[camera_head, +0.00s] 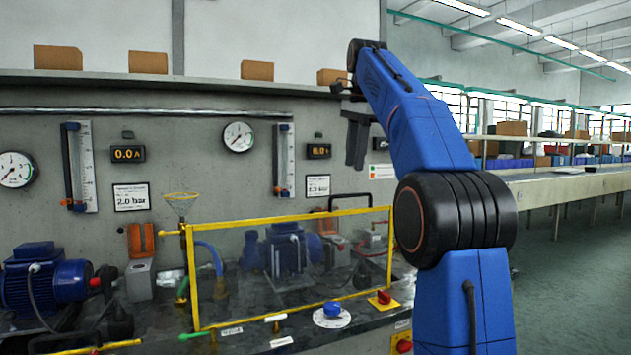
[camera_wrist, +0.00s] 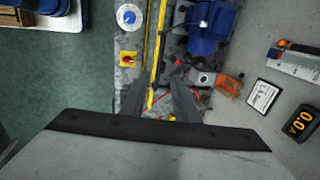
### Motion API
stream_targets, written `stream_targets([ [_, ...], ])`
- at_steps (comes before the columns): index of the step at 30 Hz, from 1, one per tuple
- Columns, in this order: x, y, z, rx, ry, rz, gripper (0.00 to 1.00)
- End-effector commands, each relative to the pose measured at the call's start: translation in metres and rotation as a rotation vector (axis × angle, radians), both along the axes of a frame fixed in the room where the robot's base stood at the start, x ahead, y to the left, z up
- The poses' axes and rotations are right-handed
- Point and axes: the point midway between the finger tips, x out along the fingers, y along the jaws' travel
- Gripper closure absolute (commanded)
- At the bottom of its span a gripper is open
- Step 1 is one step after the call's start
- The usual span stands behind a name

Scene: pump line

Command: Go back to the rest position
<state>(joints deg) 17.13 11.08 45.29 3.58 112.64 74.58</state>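My gripper (camera_head: 356,150) hangs with its fingers pointing down, raised above the right end of the pump bench and in front of the grey wall panel. In the wrist view my gripper (camera_wrist: 158,97) shows two dark fingers set apart with nothing between them, so it is open and empty. The yellow-framed clear guard (camera_head: 290,217) stands on the bench below it. A yellow bar of that guard (camera_wrist: 154,52) shows behind the gap between the fingers, clear of them as far as I can see.
A blue pump motor (camera_head: 45,278) sits at the bench's left, another (camera_head: 285,250) behind the guard. A blue-knobbed dial (camera_head: 333,315) and a red switch (camera_head: 383,299) lie at the front. A shelf (camera_head: 220,84) with cardboard boxes runs above. Open floor (camera_head: 575,290) lies right.

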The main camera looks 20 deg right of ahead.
Motion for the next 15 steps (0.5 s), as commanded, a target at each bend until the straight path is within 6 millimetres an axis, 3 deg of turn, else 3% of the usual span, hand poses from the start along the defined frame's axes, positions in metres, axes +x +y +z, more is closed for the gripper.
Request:
stream_targets([
  [8, -0.006, 0.006, -0.003, -0.008, -0.005, 0.033, 0.72],
  [15, -0.035, 0.034, -0.026, -0.05, -0.027, 0.211, 0.72],
])
